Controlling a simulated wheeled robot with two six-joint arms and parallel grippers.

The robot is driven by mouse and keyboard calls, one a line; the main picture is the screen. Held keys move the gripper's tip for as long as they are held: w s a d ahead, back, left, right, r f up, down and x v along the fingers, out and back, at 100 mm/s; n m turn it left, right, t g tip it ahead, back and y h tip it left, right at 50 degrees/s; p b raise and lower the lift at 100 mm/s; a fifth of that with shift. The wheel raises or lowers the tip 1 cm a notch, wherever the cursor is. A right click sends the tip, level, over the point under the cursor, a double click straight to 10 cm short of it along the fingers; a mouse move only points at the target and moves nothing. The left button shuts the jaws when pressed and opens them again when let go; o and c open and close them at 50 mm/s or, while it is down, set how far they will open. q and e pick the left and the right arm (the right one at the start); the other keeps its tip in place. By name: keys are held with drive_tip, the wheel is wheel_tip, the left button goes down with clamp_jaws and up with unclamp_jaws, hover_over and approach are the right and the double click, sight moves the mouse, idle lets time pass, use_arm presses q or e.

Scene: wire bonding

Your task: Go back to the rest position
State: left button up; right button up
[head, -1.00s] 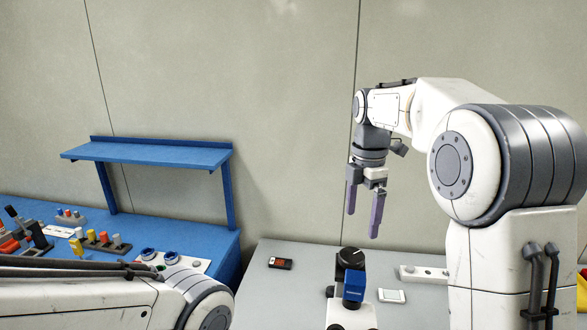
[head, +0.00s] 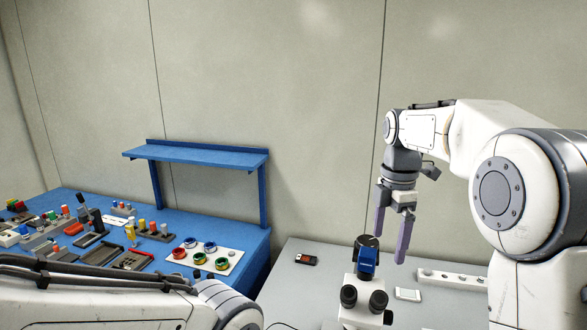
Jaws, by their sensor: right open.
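My right gripper (head: 391,236) hangs with its fingers pointing down above the grey table, up and to the right of the microscope. Its two purple fingers are apart with nothing between them. My left arm crosses the bottom left of the head view, but its gripper is out of view.
A microscope (head: 364,290) stands on the grey table (head: 300,290), with a small black device (head: 306,259), a white device (head: 408,294) and a white strip (head: 450,281) around it. The blue bench (head: 245,240) with a shelf (head: 195,155) holds coloured spools and several tools.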

drive_tip(key=s+a+f+m, duration=0.3)
drive_tip(key=s+a+m, duration=0.1)
drive_tip(key=s+a, duration=0.3)
drive_tip(key=s+a+f+m, duration=0.3)
drive_tip(key=s+a, duration=0.4)
drive_tip(key=s, duration=0.1)
drive_tip(key=s+f+m+y, duration=0.1)
drive_tip(key=s+f+m, duration=0.2)
drive_tip(key=s, duration=0.4)
drive_tip(key=s+f+m, duration=0.3)
drive_tip(key=s, duration=0.4)
wheel_tip(320, 180, down, 9)
drive_tip(key=b, duration=0.9)
drive_tip(key=shift+w+a, duration=0.35)
